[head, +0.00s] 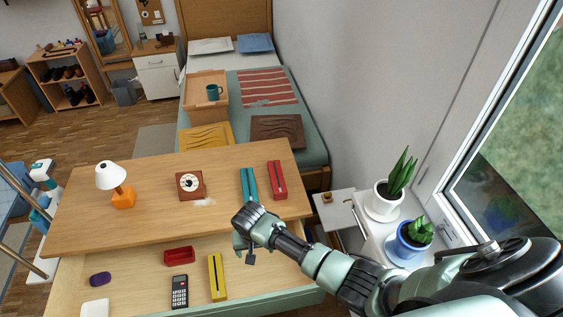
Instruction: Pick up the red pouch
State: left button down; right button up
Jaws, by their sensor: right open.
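The red pouch (277,180) lies flat near the right end of the desk top, with a dark zipper strip along its length. A teal pouch (249,184) lies just left of it. My right gripper (243,251) is open and empty, over the front of the desk and the open drawer. It is nearer to me than the red pouch and to its left, and does not touch it. The red pouch is in full view. My left gripper is not in view.
Potted plants (411,238) stand at right.

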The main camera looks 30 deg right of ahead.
aim_at(277, 178)
jog(key=i+l, duration=0.9)
jog(key=l, duration=0.2)
